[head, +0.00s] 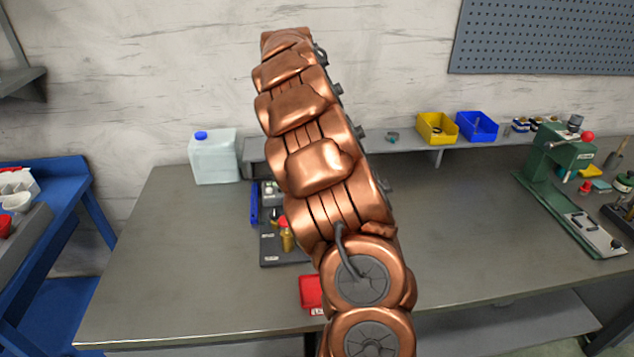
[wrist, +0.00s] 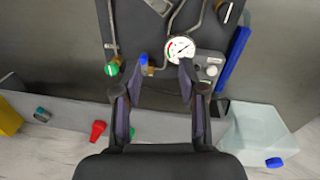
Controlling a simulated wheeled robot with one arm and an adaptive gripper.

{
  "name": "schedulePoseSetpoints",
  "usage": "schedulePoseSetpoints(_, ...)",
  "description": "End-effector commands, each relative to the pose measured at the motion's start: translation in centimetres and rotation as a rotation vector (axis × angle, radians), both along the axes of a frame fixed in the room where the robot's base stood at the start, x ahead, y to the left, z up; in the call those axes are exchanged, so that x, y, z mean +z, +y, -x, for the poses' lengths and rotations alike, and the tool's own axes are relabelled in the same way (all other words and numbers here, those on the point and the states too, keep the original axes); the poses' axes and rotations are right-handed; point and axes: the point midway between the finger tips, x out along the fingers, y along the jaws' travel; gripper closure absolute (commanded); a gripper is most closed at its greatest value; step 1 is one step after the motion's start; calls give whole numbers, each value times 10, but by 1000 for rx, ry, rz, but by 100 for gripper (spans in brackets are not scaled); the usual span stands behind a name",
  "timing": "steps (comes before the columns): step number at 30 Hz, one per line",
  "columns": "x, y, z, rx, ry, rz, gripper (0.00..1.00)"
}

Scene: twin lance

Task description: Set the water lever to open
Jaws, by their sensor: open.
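A dark panel (wrist: 130,25) with pipes and fittings lies below my gripper in the wrist view. It carries a round white gauge (wrist: 180,50), a blue-tipped fitting (wrist: 143,58) and a green knob (wrist: 111,69). I cannot tell for sure which fitting is the water lever; blue is the likeliest by colour. My gripper (wrist: 161,66) is open and empty, its fingers spread over the panel's near edge. The left fingertip is close beside the blue fitting, the right one close to the gauge; contact cannot be told. In the head view my arm hides the gripper and much of the panel (head: 270,252).
A translucent jug with a blue cap (head: 212,160) stands at the bench's back left. A raised shelf (head: 400,156) runs along the wall with yellow (head: 436,128) and blue bins (head: 477,126). A green press (head: 560,170) stands right. The front left bench is clear.

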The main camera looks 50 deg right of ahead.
Motion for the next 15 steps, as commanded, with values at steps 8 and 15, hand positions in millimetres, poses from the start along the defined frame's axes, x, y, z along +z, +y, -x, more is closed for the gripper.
schedulePoseSetpoints(8, -27, -52, -14, 21, -35, -46, 59)
schedulePoseSetpoints(15, -40, -70, -18, 40, -61, -75, 59)
